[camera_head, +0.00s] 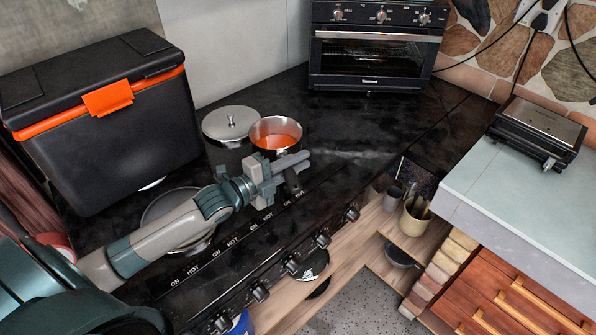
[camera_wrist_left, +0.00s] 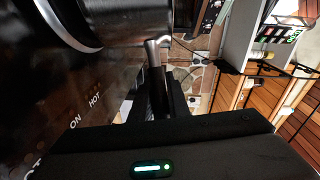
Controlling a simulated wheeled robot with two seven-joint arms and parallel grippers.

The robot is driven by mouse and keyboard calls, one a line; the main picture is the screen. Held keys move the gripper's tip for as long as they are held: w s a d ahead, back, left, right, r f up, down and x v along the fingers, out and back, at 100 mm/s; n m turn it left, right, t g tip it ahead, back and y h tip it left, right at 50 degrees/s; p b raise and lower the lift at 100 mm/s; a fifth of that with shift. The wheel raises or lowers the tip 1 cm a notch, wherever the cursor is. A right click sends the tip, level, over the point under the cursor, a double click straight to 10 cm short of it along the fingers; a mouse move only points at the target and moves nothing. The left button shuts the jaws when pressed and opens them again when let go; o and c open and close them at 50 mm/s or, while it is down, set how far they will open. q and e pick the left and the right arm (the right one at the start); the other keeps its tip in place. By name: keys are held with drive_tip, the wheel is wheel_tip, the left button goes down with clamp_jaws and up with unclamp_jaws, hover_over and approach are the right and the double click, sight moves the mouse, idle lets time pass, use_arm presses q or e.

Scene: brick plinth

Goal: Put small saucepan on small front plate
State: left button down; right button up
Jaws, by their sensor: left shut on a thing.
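The small saucepan (camera_head: 275,132) is metal with orange contents and stands upright over the dark stove top (camera_head: 330,135). My left gripper (camera_head: 294,168) is at its near side, shut on its handle. In the left wrist view the saucepan's side (camera_wrist_left: 125,18) fills the top, and its handle (camera_wrist_left: 152,50) runs between the fingers (camera_wrist_left: 160,92). I cannot tell whether the saucepan touches the stove. I cannot make out the small front plate; my gripper and forearm cover part of the stove's front. My right gripper is not in view.
A lidded pot (camera_head: 229,124) stands close left of the saucepan. A round metal pan (camera_head: 160,208) lies partly under my left forearm. A black and orange cooler (camera_head: 110,135) is at the left, an oven (camera_head: 375,50) at the back. Knobs (camera_head: 322,241) line the front edge.

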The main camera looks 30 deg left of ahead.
use_arm(q)
drive_tip(key=shift+f+b, duration=0.4)
drive_tip(key=shift+f, duration=0.3)
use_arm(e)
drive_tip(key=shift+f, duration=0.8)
use_arm(q)
drive_tip(key=c, duration=2.1)
unclamp_jaws()
drive_tip(key=shift+f, duration=0.25)
drive_tip(key=o, duration=0.4)
drive_tip(key=shift+r, duration=0.15)
drive_tip(key=shift+s+a, duration=0.25)
drive_tip(key=shift+s, duration=0.3)
drive_tip(key=b+v, duration=0.2)
drive_tip(key=v, duration=0.6)
drive_tip(key=shift+s+b, duration=0.25)
drive_tip(key=shift+b, duration=0.05)
drive_tip(key=shift+v, duration=1.2)
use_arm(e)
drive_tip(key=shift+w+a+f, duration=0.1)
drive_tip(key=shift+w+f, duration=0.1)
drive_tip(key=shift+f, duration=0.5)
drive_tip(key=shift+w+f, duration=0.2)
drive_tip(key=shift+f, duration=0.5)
